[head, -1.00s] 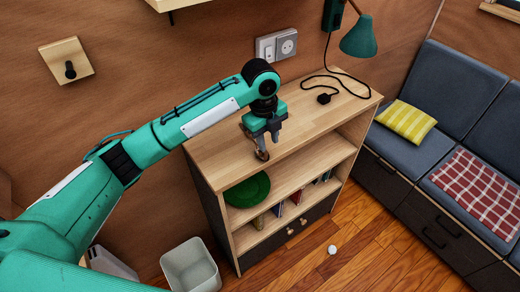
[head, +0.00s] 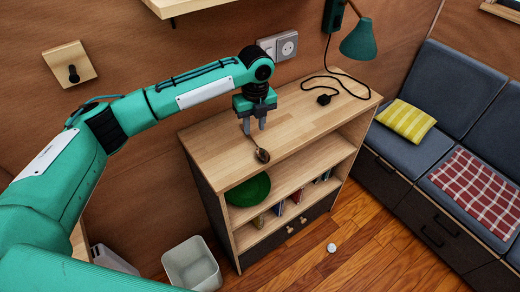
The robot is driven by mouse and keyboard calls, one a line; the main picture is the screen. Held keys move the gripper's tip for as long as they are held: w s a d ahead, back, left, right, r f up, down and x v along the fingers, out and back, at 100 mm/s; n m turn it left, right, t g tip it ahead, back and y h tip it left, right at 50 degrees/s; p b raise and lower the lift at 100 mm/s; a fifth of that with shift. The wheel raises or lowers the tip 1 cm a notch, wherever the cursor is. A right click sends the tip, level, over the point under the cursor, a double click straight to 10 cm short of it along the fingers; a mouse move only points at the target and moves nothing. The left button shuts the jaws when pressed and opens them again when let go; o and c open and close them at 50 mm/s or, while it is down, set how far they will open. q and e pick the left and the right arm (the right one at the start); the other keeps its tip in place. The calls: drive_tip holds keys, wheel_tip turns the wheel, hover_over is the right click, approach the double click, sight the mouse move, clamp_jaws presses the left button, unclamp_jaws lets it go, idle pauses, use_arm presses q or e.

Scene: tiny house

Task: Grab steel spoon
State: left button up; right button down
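The steel spoon (head: 262,155) lies on the wooden top of the low shelf unit (head: 310,118), near its front edge. Its bowl points toward the front and its thin handle runs back toward my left gripper. My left gripper (head: 254,130) points down with its two grey fingers apart, over or beside the handle's back end. I cannot tell whether the fingers touch the handle or how high they are above the top. My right gripper is not in view.
A green bowl (head: 248,190) is on the shelf below. The top's right part is mostly clear.

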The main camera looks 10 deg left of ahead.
sight(254, 142)
use_arm(q)
wheel_tip(254, 142, down, 5)
drive_tip(key=shift+s+r+p, duration=0.1)
drive_tip(key=shift+r+p, duration=0.05)
drive_tip(key=shift+p, duration=0.95)
drive_tip(key=shift+f, duration=0.6)
clamp_jaws()
